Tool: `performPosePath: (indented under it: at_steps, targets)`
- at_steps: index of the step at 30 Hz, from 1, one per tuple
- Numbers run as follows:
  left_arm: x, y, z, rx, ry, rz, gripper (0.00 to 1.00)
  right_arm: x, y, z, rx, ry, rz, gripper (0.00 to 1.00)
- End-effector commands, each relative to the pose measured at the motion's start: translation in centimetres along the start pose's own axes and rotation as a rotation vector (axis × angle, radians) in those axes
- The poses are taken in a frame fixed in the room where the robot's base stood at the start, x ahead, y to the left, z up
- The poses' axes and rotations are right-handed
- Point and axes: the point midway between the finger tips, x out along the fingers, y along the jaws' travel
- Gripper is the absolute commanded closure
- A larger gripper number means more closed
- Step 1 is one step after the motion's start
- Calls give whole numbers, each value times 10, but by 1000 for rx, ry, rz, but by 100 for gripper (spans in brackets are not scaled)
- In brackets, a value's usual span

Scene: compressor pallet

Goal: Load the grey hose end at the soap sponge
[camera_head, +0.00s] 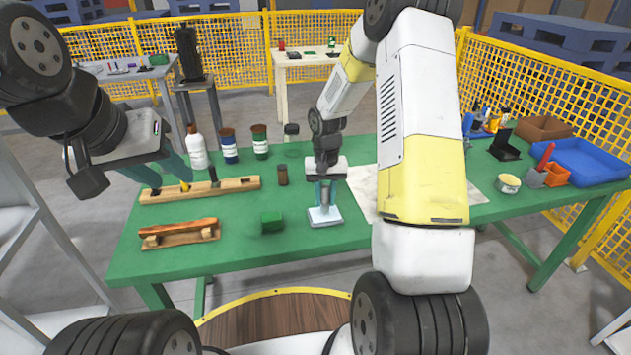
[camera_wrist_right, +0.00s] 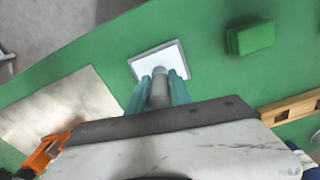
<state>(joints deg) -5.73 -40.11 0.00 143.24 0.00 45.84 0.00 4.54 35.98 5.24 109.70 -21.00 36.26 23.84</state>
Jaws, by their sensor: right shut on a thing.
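My right gripper (camera_head: 325,200) is above the pale square pad in a shallow tray (camera_head: 325,217), which I take as the soap sponge; it also shows in the right wrist view (camera_wrist_right: 160,62). In that view my right gripper (camera_wrist_right: 158,80) has its teal fingers shut on a grey cylinder, the grey hose end (camera_wrist_right: 158,90). Its tip points at the pad's near edge; I cannot tell whether it touches. My left gripper (camera_head: 172,178) has its fingers apart above the wooden holed rack (camera_head: 235,185) at the left.
A green block (camera_head: 272,221) lies just left of the pad. A wooden tray with an orange-brown bar (camera_head: 180,233) lies at the front left. Several bottles and jars, including a white bottle (camera_head: 196,150), stand along the back. A pale sheet (camera_head: 362,190) lies right of the pad.

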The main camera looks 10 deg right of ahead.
Motion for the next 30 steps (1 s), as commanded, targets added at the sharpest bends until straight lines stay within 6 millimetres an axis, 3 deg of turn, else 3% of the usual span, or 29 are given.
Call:
performPosePath:
  at_steps: [30]
  targets:
    - [0, 0, 0, 0, 0, 0, 62, 5, 0, 0, 0, 0, 0, 100]
